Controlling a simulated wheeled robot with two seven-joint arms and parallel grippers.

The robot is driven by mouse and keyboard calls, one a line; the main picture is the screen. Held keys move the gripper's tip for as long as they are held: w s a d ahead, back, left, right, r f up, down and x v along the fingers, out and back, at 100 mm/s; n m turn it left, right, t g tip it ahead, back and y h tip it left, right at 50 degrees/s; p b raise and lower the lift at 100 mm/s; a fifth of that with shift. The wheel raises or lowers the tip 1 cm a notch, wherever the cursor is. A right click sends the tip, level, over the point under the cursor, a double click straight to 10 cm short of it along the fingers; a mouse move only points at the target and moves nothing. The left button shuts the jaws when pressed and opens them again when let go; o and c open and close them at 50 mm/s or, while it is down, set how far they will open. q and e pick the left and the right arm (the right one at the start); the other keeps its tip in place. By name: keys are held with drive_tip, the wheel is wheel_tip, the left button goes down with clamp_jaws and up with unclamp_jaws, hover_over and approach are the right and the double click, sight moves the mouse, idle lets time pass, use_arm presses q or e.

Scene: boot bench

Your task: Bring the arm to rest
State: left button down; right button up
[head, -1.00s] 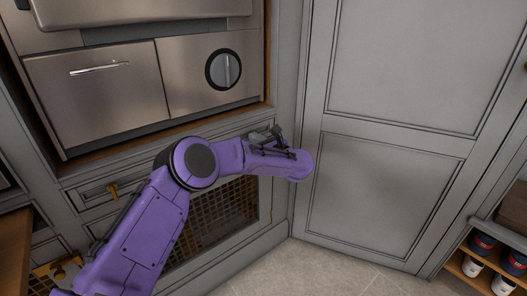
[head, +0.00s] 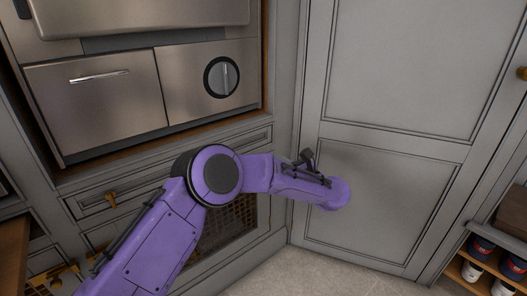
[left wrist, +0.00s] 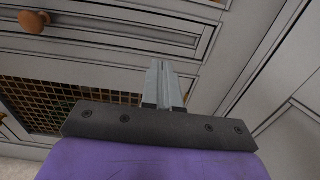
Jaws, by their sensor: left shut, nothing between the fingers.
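My left arm (head: 214,176) is purple and comes in from the lower left of the head view, bent at a dark round joint. Its far end lies in front of the grey panelled door, and the gripper itself is hidden there. In the left wrist view my left gripper (left wrist: 163,85) shows with its grey fingers together and nothing between them. A grey drawer front with a round wooden knob (left wrist: 34,21) lies beyond the fingers. My right gripper is in neither view.
A steel appliance (head: 150,85) with a round dial is built in above the arm. A grey door (head: 385,130) stands behind the arm's end. A lattice panel (head: 230,222) is low behind the arm. Tiled floor (head: 310,275) shows clear.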

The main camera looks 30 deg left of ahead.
use_arm(q)
drive_tip(key=d+f+m+t+h, duration=0.55)
drive_tip(key=f+m+t, duration=0.2)
drive_tip(key=m, duration=1.05)
drive_tip(key=s+d+f+m+h, duration=0.2)
drive_tip(key=s+f+m+h, duration=0.4)
drive_tip(key=f+m, duration=0.65)
drive_tip(key=s+a+f+m+g+h, duration=0.1)
drive_tip(key=s+a+f+m+g, duration=0.2)
drive_tip(key=s+f, duration=0.5)
drive_tip(key=s+a+f+m+g+h, duration=0.1)
drive_tip(key=s+f+m+g, duration=0.2)
drive_tip(key=s+f+m, duration=0.5)
drive_tip(key=s+a+m+g+p, duration=0.1)
drive_tip(key=s+a+g, duration=0.2)
drive_tip(key=s, duration=0.9)
drive_tip(key=s+a+g, duration=0.3)
drive_tip(key=s+a, duration=0.1)
drive_tip(key=s, duration=0.7)
wheel_tip(320, 180, up, 21)
drive_tip(key=p, duration=2)
drive_tip(key=shift+w+d+t+p, duration=0.3)
drive_tip(key=shift+d+t, duration=0.05)
